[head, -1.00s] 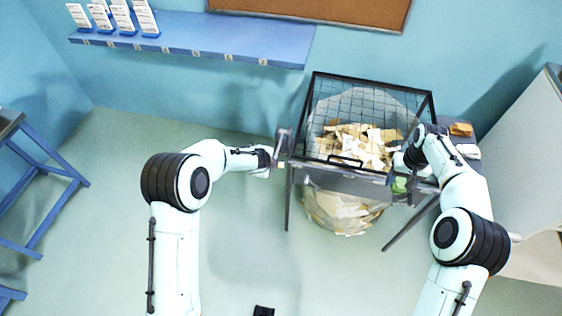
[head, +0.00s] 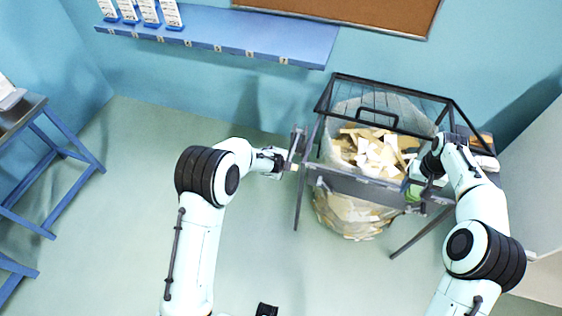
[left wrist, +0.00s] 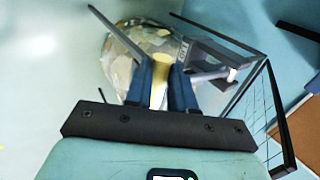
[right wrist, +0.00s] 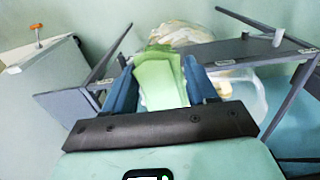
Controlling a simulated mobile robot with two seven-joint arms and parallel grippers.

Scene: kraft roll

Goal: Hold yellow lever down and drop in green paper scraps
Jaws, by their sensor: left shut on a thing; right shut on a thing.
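My left gripper (head: 293,163) is at the left front corner of the dark bin frame (head: 350,184). In the left wrist view its jaws are shut on the yellow lever (left wrist: 158,92). My right gripper (head: 424,186) is at the frame's right front side. It is shut on green paper scraps (right wrist: 160,80), which also show as a small green patch in the head view (head: 414,191). The scraps are beside the bag's opening. A clear bag (head: 340,205) with tan and cream paper hangs in the frame. The mesh lid (head: 378,113) stands raised at the back.
A small dark stand with a tan item (head: 484,137) and a white item is right of the bin. A pale cabinet (head: 530,190) stands at the far right. A blue shelf (head: 250,38) is on the back wall. The floor left of the bin is clear.

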